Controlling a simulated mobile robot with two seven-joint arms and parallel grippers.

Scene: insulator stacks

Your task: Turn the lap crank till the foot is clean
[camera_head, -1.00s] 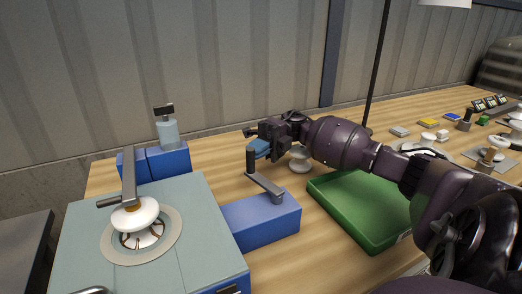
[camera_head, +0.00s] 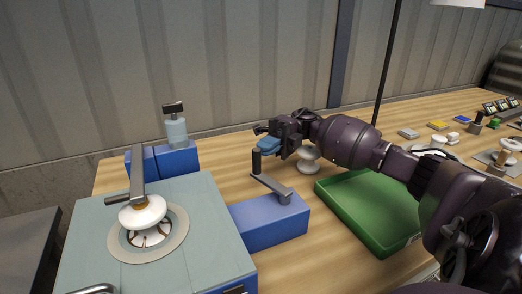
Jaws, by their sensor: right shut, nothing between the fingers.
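The lap crank (camera_head: 271,184) is a grey arm with a dark upright handle on a blue block (camera_head: 272,222). A white insulator (camera_head: 142,213) sits on the round lap plate (camera_head: 181,236) of the pale machine top, under a grey clamp arm (camera_head: 138,176). Its foot is mostly hidden, with brown streaks showing beneath it. My right gripper (camera_head: 268,145) is shut and empty, just above and beside the crank handle; I cannot tell whether it touches. My left gripper is not in view.
A green tray (camera_head: 340,218) lies right of the crank, under my right arm. A white insulator piece (camera_head: 308,160) stands behind it. A clear bottle (camera_head: 176,131) stands by blue blocks (camera_head: 178,159). Small parts fill the bench's far right.

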